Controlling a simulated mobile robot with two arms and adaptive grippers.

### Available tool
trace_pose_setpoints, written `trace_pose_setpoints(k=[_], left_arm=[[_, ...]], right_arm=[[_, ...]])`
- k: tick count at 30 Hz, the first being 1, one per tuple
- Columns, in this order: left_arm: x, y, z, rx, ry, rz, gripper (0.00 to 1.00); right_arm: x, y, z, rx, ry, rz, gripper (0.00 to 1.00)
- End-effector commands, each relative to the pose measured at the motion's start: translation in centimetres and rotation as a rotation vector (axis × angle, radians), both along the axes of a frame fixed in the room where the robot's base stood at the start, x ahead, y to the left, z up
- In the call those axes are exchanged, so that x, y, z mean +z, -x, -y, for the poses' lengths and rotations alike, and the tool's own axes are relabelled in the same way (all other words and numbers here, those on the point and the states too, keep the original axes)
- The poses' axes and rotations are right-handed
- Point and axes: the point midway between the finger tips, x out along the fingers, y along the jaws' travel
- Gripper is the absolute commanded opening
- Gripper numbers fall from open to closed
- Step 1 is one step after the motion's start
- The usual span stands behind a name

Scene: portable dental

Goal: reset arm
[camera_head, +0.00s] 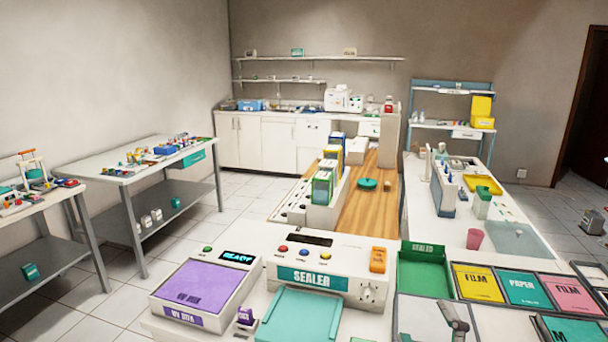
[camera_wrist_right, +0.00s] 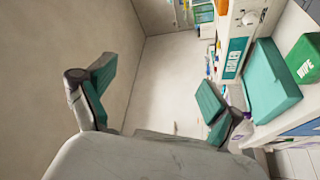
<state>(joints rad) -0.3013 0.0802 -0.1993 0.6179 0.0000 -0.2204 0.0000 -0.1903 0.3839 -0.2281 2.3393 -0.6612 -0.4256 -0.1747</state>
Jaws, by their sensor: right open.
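My right gripper (camera_wrist_right: 157,82) shows in the right wrist view with its two teal-padded fingers spread wide and nothing between them. A grey part of it (camera_head: 455,318) shows at the bottom right of the head view, over the counter near the sorting trays. My left gripper is in neither view. The white sealer (camera_head: 312,278) with its teal front tray (camera_head: 300,315) stands on the near counter, left of the right gripper. The sealer also shows at the right of the wrist view (camera_wrist_right: 236,50).
A purple-topped box (camera_head: 197,285) stands left of the sealer. A green bin (camera_head: 424,273) and FILM (camera_head: 478,283) and PAPER (camera_head: 524,289) trays lie at the right. Free floor (camera_head: 190,245) lies left of the counter.

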Motion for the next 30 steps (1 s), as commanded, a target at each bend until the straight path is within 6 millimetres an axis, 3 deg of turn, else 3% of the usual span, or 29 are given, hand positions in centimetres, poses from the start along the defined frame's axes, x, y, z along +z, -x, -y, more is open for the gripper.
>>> trace_pose_setpoints(k=[1,3,6,9,15,21,30], left_arm=[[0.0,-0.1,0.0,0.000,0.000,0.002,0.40],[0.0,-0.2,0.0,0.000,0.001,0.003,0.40],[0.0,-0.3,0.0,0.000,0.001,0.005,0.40],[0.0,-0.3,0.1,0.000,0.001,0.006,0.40],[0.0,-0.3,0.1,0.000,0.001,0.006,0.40],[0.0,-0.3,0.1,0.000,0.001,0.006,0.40],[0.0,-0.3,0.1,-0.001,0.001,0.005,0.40]], right_arm=[[-3.3,0.6,1.6,-0.073,-0.123,-0.146,0.91],[-8.2,2.2,3.2,-0.171,-0.278,-0.353,0.91],[-14.3,5.7,4.1,-0.288,-0.451,-0.623,0.91],[-18.7,9.4,4.0,-0.371,-0.568,-0.837,0.91],[-23.7,16.3,2.6,-0.483,-0.711,-1.161,0.91],[-26.1,22.7,0.7,-0.563,-0.797,-1.430,0.91],[-35.2,20.9,0.5,-0.580,-0.780,-1.462,0.91]])
